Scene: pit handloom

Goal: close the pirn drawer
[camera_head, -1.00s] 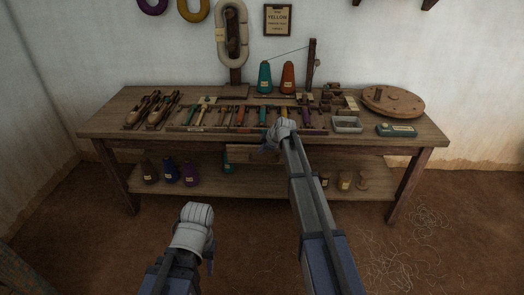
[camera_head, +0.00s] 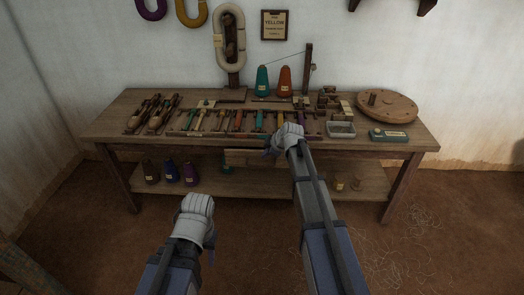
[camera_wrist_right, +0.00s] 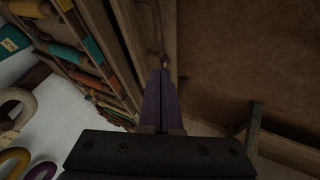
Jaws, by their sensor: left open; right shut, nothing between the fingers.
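The pirn drawer (camera_head: 246,158) hangs under the front edge of the wooden table, near its middle. Its plain wooden front shows in the head view; how far it stands out is hard to tell. My right gripper (camera_head: 268,153) is at the right part of the drawer front. In the right wrist view its purple fingers (camera_wrist_right: 162,68) are shut and empty, with tips close to the wooden front and a thin handle (camera_wrist_right: 155,25); contact is unclear. My left gripper (camera_head: 211,256) is open, low in front of the table, away from the drawer; its fingers are mostly hidden.
The table top (camera_head: 110,128) carries a rack of several coloured pirns, shuttles, teal and orange cones, a grey tray (camera_head: 341,129) and a round wooden disc (camera_head: 388,105). Dark bottles (camera_head: 171,172) stand on the lower shelf (camera_head: 215,185). The floor in front is clear apart from loose thread.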

